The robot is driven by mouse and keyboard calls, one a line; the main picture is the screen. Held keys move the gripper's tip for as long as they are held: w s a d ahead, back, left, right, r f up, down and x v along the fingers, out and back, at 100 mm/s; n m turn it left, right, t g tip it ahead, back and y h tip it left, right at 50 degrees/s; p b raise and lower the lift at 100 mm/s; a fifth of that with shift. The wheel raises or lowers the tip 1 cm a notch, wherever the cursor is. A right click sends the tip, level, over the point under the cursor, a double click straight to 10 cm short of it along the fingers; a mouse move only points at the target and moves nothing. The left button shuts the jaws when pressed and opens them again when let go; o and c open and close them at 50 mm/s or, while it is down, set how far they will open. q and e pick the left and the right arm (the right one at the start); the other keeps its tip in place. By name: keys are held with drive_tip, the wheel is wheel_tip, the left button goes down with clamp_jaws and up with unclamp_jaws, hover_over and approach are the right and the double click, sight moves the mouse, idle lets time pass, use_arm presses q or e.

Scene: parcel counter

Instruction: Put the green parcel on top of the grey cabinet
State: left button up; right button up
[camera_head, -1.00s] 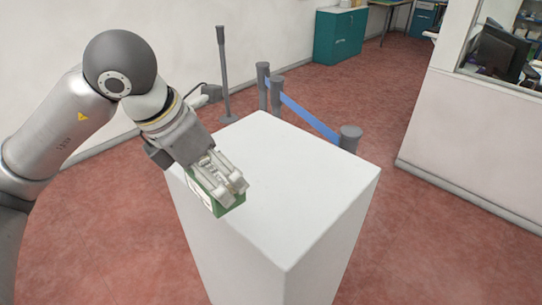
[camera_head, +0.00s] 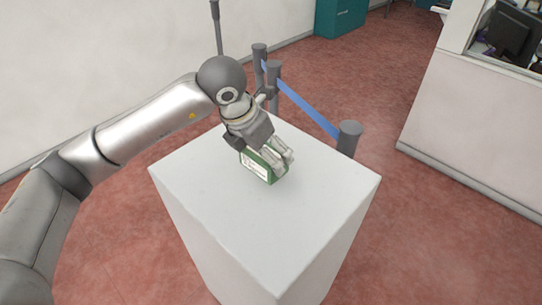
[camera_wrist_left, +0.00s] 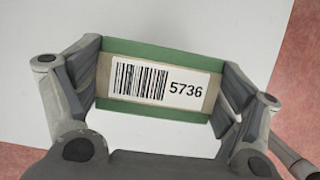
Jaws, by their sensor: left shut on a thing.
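The green parcel (camera_head: 256,166) is a small green box with a white label, above or on the top of the grey cabinet. My left gripper (camera_head: 281,163) is shut on it from above. In the left wrist view the parcel (camera_wrist_left: 150,113) sits between both fingers, its barcode label reading 5736 facing the camera. The grey cabinet (camera_head: 215,205) is a pale, tall block with a flat top. The parcel is over the far middle part of that top. I cannot tell whether its underside touches the surface. My right gripper is not in view.
Grey posts with a blue belt (camera_head: 309,108) stand just behind the cabinet. A low white wall (camera_head: 470,130) is at the right, and a teal cupboard (camera_head: 338,17) stands at the back. The front and sides of the cabinet top are bare.

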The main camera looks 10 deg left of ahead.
use_arm(q)
drive_tip(key=shift+w+d+f, duration=0.3)
drive_tip(key=shift+w+f, duration=0.2)
drive_tip(key=shift+f, duration=0.15)
drive_tip(key=shift+w+d+f, duration=0.1)
drive_tip(key=shift+w+f, duration=0.05)
drive_tip(key=shift+f, duration=0.1)
drive_tip(key=p+x, duration=0.2)
drive_tip(key=x, duration=0.1)
drive_tip(key=shift+p, duration=0.35)
drive_tip(key=shift+s+f, duration=0.2)
drive_tip(key=shift+f, duration=0.25)
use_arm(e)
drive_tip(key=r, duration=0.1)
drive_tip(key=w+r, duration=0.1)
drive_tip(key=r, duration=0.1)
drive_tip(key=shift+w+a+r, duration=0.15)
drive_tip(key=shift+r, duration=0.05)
use_arm(q)
drive_tip(key=shift+f, duration=0.1)
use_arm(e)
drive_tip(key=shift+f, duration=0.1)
use_arm(q)
drive_tip(key=o, duration=0.8)
drive_tip(key=shift+o, duration=0.5)
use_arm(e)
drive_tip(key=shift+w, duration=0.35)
